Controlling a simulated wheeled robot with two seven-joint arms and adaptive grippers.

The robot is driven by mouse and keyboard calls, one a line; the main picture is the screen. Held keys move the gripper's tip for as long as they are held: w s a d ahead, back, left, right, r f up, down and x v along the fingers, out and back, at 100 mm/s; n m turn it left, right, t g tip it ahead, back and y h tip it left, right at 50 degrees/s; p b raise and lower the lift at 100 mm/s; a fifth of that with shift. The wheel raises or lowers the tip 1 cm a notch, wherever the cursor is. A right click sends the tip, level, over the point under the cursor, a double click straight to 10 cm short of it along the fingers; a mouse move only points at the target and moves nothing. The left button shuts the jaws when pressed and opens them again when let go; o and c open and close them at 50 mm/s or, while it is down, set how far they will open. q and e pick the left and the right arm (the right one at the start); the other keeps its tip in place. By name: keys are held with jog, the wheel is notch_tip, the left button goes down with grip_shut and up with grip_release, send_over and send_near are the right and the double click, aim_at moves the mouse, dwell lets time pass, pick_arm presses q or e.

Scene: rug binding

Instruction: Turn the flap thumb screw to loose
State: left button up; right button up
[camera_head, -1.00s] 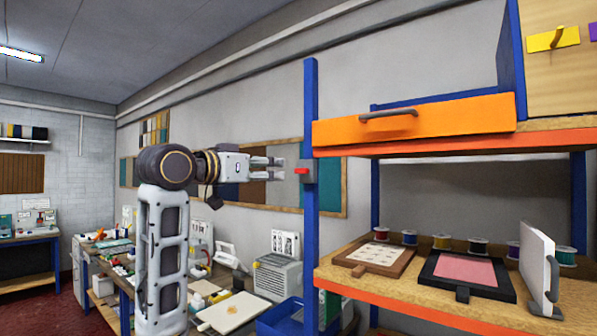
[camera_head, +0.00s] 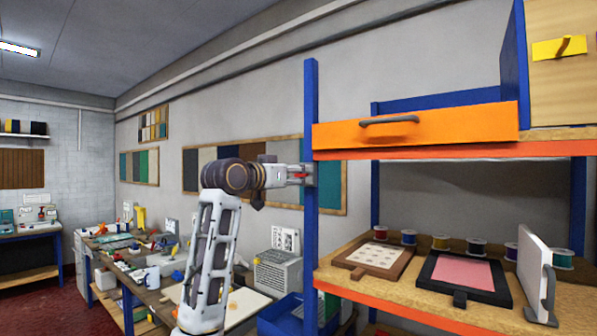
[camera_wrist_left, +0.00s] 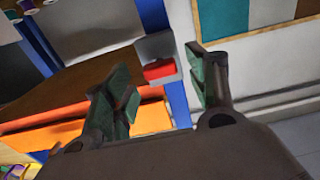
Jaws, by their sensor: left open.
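A small red piece (camera_head: 301,175), which looks like the flap thumb screw, sits on a grey block on the blue front post (camera_head: 311,100). The wrist view shows the red piece (camera_wrist_left: 158,70) and its grey block more clearly. My left gripper (camera_head: 295,175) is open, with its fingers level with the red piece in the head view. In the wrist view the open fingers (camera_wrist_left: 165,88) stand on either side of it, with visible gaps. I cannot tell whether either finger touches it. The orange flap (camera_head: 440,125) with a grey handle is beside the post. My right gripper is not in view.
The shelf (camera_head: 400,285) below the flap holds two framed pieces, several thread spools and an upright white panel (camera_head: 535,270). A cluttered workbench (camera_head: 145,275) stands at the left. A yellow plate (camera_head: 559,47) with a lever is at top right.

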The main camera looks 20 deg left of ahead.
pick_arm(q)
jog(key=shift+x, duration=1)
jog(key=c, duration=1)
